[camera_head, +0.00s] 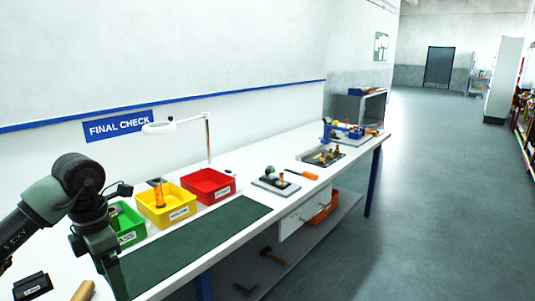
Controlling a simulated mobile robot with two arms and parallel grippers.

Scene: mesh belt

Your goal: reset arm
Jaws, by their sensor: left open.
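My left arm comes in from the left, over the near end of the white workbench (277,205). My left gripper (115,278) points down beside the left edge of the green mat (200,245) and in front of the green bin (130,229). I see nothing held in it and it is open, though its fingers are dark and small. My right gripper is not in view.
A yellow bin (178,212) with an orange item inside and a red bin (209,190) stand behind the mat. A lamp (208,140) rises behind them. Black box (32,286) and tan cylinder (83,291) lie near-left. Right floor is clear.

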